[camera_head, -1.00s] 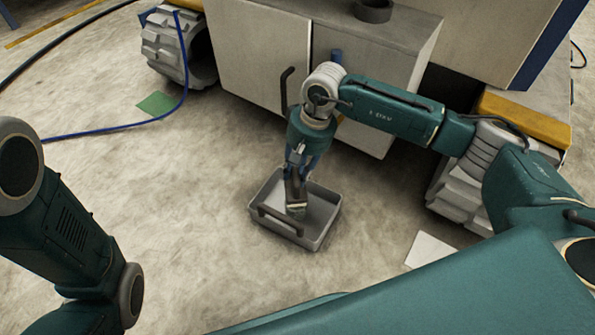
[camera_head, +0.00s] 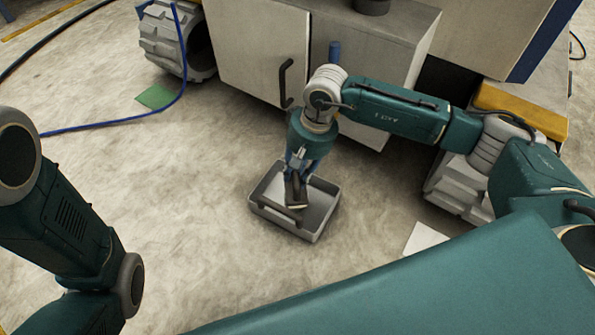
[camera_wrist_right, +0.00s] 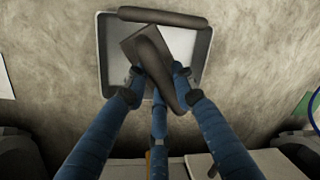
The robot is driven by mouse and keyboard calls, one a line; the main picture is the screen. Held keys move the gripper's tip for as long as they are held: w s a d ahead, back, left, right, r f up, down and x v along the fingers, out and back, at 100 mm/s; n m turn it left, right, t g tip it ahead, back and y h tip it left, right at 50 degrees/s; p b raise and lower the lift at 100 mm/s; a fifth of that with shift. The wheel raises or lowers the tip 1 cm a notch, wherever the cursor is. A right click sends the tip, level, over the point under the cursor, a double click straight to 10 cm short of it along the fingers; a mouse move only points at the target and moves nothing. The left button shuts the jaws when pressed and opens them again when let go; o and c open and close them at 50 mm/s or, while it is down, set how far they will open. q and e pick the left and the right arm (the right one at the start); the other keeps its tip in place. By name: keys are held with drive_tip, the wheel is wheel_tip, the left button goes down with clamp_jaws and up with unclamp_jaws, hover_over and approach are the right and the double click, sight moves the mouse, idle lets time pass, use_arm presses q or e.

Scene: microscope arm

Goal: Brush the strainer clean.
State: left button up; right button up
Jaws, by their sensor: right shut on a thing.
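A shallow grey tray (camera_head: 318,225), which looks like the strainer, lies on the floor near the middle of the head view. It has a dark bar handle along its near side. The tray also shows in the right wrist view (camera_wrist_right: 200,62). My right gripper (camera_head: 298,176) reaches down over it, blue fingers shut on a dark brush (camera_head: 295,194) with a rounded handle. In the right wrist view the brush (camera_wrist_right: 145,52) is slanted between my fingertips (camera_wrist_right: 157,86), over the tray. Contact between brush and tray is unclear. My left gripper is out of view.
A grey cabinet (camera_head: 255,58) with a dark door handle stands behind the tray. Tracked rollers (camera_head: 165,40) flank it. A blue hose (camera_head: 110,128) and a green sheet (camera_head: 156,97) lie to the left. A white sheet (camera_head: 425,238) lies to the right. Floor left of the tray is clear.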

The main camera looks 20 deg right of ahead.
drive_tip(key=shift+w+d+f+b, duration=0.1)
drive_tip(key=shift+w+d+b, duration=0.15)
drive_tip(key=shift+w+b, duration=0.5)
drive_tip(key=shift+w+d, duration=0.1)
drive_tip(key=shift+w, duration=0.6)
drive_tip(key=shift+s, duration=0.1)
drive_tip(key=shift+s+a+r+p, duration=0.1)
drive_tip(key=shift+s+a+p, duration=0.15)
drive_tip(key=shift+s, duration=0.45)
drive_tip(key=shift+s+a+r+p, duration=0.1)
drive_tip(key=shift+s+p, duration=0.25)
drive_tip(key=shift+s, duration=0.3)
drive_tip(key=shift+w, duration=0.1)
drive_tip(key=shift+w+d+b, duration=0.15)
drive_tip(key=shift+w+b, duration=0.25)
drive_tip(key=shift+w, duration=0.3)
drive_tip(key=shift+w+d+b, duration=0.15)
drive_tip(key=shift+w+b, duration=0.25)
drive_tip(key=shift+w, duration=0.25)
